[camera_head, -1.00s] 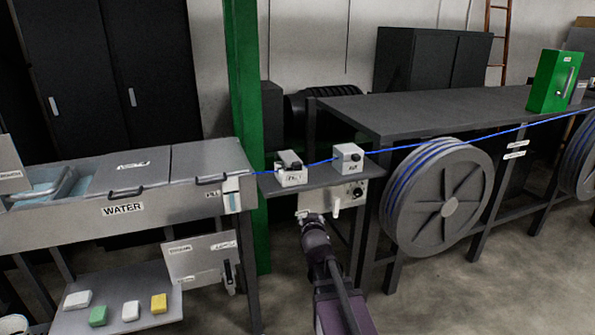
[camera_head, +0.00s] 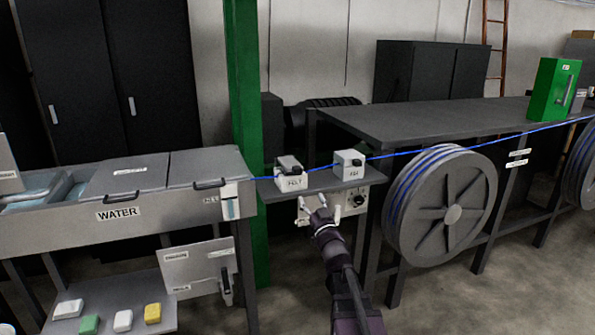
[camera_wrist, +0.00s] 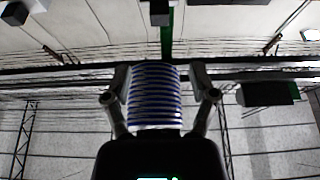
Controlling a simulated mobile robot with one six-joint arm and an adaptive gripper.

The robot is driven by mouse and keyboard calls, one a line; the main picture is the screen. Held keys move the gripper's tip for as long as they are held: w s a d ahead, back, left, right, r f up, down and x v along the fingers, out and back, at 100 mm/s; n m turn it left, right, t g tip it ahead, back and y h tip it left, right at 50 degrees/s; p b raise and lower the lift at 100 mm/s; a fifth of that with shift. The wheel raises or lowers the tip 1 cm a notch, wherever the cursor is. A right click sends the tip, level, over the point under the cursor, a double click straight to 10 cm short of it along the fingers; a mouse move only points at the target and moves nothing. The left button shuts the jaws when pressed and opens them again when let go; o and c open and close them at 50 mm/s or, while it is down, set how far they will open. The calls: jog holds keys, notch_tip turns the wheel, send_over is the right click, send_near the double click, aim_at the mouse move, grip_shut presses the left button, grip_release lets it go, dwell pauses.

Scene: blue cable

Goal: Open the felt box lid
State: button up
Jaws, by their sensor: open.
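The felt box (camera_head: 290,178) is a small white box with a dark clamp-like part on its top, at the left of a grey shelf. Its lid looks closed. The blue cable (camera_head: 320,168) runs through it and on to a second white box (camera_head: 349,164) on the right. My gripper (camera_head: 320,206) is open and empty, below and in front of the shelf, a little right of the felt box and apart from it. In the wrist view, my gripper (camera_wrist: 160,92) shows two spread fingers with a blue-striped cylinder (camera_wrist: 154,95) visible between them, seemingly behind. The felt box is not recognizable there.
A panel with a dark knob (camera_head: 357,201) hangs under the shelf (camera_head: 325,182), close to my gripper. The water trough (camera_head: 150,205) stands left, and a green post (camera_head: 243,95) rises behind.

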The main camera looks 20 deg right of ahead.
aim_at(298, 171)
jog(key=p+x, duration=0.5)
jog(key=x, duration=0.9)
jog(key=shift+f, duration=0.1)
jog(key=shift+s, duration=0.1)
grip_shut()
dwell(0.3)
